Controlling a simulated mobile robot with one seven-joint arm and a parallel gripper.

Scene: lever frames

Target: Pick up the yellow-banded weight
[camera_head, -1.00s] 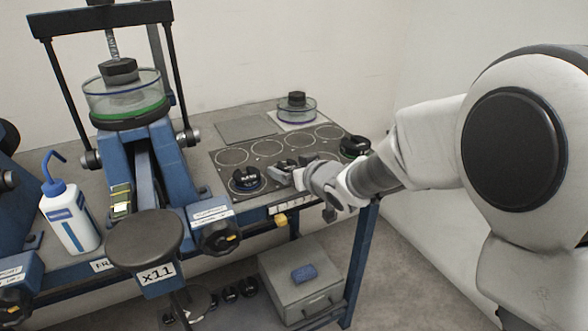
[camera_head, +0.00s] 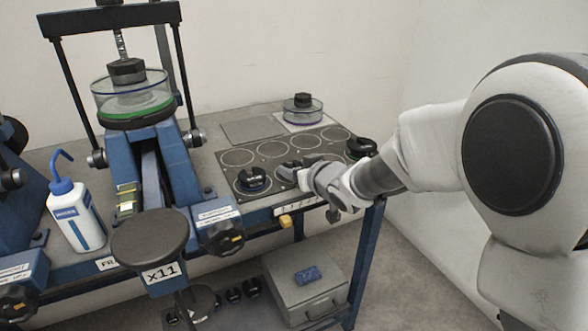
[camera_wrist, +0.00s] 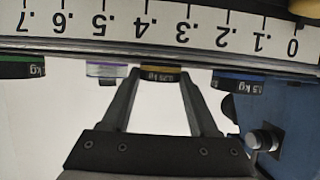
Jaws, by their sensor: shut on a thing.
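The yellow-banded weight (camera_wrist: 160,76) is a dark disc with a yellow band and a label that reads upside down as 0.25 kg in the wrist view. My gripper (camera_wrist: 160,84) is shut on it, one finger on each side. In the head view my gripper (camera_head: 288,171) is low over the front of the dark mat (camera_head: 236,157), and the weight cannot be made out there. A blue-banded weight (camera_head: 253,181) sits on the mat to the left of my gripper and also shows in the wrist view (camera_wrist: 238,84).
A green-banded weight (camera_head: 361,148) stands right of my gripper. A round clear dish (camera_head: 303,113) is at the back. A numbered scale (camera_wrist: 160,24) crosses the wrist view. A blue press frame (camera_head: 165,160) and wash bottle (camera_head: 76,218) are at left. Several mat circles are empty.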

